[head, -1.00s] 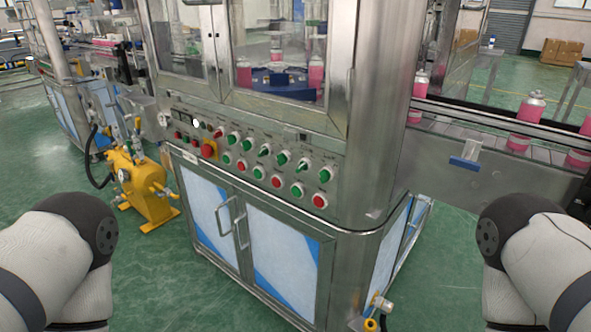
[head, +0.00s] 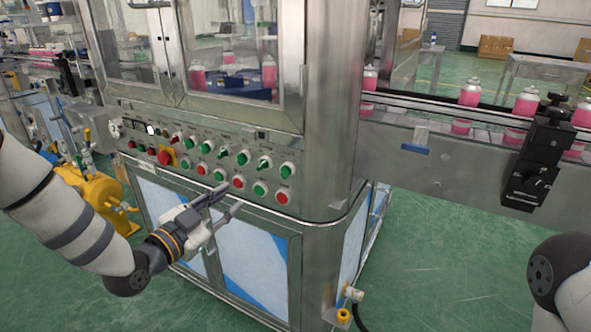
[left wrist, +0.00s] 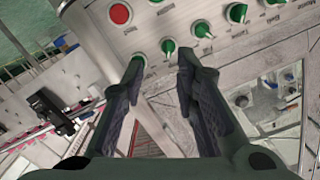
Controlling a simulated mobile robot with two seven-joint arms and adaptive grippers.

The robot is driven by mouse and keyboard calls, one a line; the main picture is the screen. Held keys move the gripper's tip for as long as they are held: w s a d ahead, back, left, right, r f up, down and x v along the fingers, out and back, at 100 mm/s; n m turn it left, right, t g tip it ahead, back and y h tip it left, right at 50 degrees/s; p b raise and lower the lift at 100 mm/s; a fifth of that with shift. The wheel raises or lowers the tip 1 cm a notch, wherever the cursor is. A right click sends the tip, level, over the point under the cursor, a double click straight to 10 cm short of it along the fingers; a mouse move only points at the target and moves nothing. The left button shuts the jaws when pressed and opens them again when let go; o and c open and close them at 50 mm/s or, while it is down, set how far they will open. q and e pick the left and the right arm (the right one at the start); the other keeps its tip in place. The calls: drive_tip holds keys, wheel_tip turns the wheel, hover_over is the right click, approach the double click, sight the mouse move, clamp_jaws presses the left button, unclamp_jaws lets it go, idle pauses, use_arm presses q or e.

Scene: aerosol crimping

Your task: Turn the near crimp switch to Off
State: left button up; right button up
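The control panel (head: 200,190) on the steel machine carries an upper row of green rotary switches, with the end one (head: 288,169) nearest the machine's right corner. Below it are green and red push buttons. I cannot read the labels well enough to tell which is the near crimp switch. My left gripper (head: 232,202) is open and empty, just in front of the panel's lower edge. In the left wrist view its fingers (left wrist: 162,60) are spread, with green switches (left wrist: 168,47) beyond the tips. No contact is evident. My right gripper is out of view.
A conveyor (head: 440,165) with pink cans (head: 470,93) runs off to the right, with a black device (head: 540,165) on its side. A yellow pump unit (head: 90,190) stands left of the machine. Green floor (head: 440,260) is clear at the right.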

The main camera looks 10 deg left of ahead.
sight(260, 166)
use_arm(q)
drive_tip(key=shift+m+t, duration=0.3)
drive_tip(key=x, duration=0.4)
drive_tip(key=r+b+x, duration=0.1)
drive_tip(key=x, duration=0.3)
drive_tip(key=b+x, duration=0.1)
drive_tip(key=x, duration=0.3)
drive_tip(key=shift+w+r, duration=0.35)
drive_tip(key=shift+w, duration=0.1)
drive_tip(key=shift+r, duration=0.1)
clamp_jaws()
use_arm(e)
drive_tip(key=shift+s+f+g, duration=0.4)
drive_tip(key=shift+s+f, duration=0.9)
